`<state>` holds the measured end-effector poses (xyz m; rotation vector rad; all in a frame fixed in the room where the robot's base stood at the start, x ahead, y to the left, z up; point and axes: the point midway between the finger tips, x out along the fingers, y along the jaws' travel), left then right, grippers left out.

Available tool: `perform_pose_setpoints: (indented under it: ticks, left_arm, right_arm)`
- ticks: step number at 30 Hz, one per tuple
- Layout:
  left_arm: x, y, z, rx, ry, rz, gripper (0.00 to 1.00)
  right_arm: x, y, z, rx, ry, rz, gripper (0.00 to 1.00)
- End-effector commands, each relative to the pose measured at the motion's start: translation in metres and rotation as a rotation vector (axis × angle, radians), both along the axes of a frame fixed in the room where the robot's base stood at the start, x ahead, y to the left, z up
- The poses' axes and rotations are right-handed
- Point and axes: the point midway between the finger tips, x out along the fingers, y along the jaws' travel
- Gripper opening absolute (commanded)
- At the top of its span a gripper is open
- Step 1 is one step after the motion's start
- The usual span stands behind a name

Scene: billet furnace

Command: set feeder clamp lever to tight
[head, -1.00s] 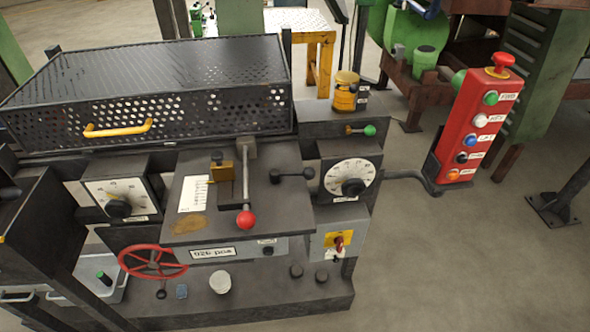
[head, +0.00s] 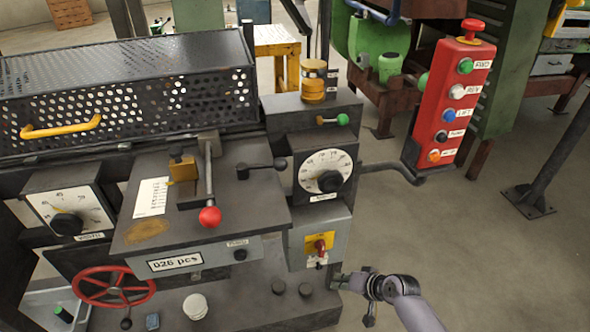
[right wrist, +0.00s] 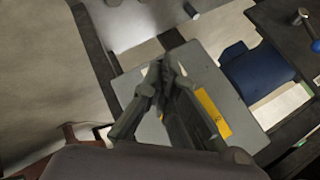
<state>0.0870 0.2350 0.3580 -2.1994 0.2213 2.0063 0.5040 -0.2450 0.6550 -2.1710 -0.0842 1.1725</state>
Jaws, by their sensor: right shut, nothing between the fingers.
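Several levers are on the feeder machine, and I cannot read which one is the clamp lever. A long lever with a red ball (head: 210,216) points toward me over the dark sloped top plate (head: 135,205). A short black lever (head: 262,168) lies roughly sideways at that plate's right edge. A small lever with a green ball (head: 342,119) sits on the block behind the round dial, its ball to the right. My right gripper (head: 338,281) is low at the machine's right front, below the grey switch box, apart from these levers. In the right wrist view its fingers (right wrist: 166,72) are shut and empty. My left gripper is not in view.
The grey switch box (head: 330,222) with a red switch is just above my right gripper. A round dial (head: 325,173) stands above it. A red button pendant (head: 449,105) hangs at the right on a bent arm. Open floor (head: 480,270) lies right of the machine.

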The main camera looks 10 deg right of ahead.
Motion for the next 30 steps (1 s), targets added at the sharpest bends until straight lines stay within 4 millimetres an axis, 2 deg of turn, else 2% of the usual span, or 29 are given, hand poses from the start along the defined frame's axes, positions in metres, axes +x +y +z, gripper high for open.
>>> perform_pose_setpoints:
  ticks: [1,3,9,12,18,21,24,27,30]
  left_arm:
    - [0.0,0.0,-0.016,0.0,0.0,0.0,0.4]
    - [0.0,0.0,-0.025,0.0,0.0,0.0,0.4]
    - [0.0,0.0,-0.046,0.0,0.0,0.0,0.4]
    - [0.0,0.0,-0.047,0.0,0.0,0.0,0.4]
    - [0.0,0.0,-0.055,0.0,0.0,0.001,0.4]
    - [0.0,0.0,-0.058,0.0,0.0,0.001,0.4]
    - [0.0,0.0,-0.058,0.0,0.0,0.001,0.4]
    - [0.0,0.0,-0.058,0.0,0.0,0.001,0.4]
    - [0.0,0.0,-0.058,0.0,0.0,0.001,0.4]
  right_arm:
    - [0.018,0.006,0.025,0.053,-0.049,0.013,0.0]
    - [0.032,0.017,0.065,0.126,-0.097,0.039,0.0]
    - [0.044,0.046,0.172,0.3,-0.215,0.153,0.0]
    - [0.064,0.04,0.221,0.424,-0.267,0.136,0.0]
    - [0.08,0.03,0.312,0.648,-0.356,0.148,0.0]
    - [0.082,0.025,0.349,0.737,-0.384,0.162,0.0]
    - [0.084,0.019,0.374,0.802,-0.401,0.162,0.0]
    - [0.086,0.015,0.387,0.838,-0.41,0.159,0.0]
    - [0.086,0.013,0.39,0.849,-0.413,0.159,0.0]
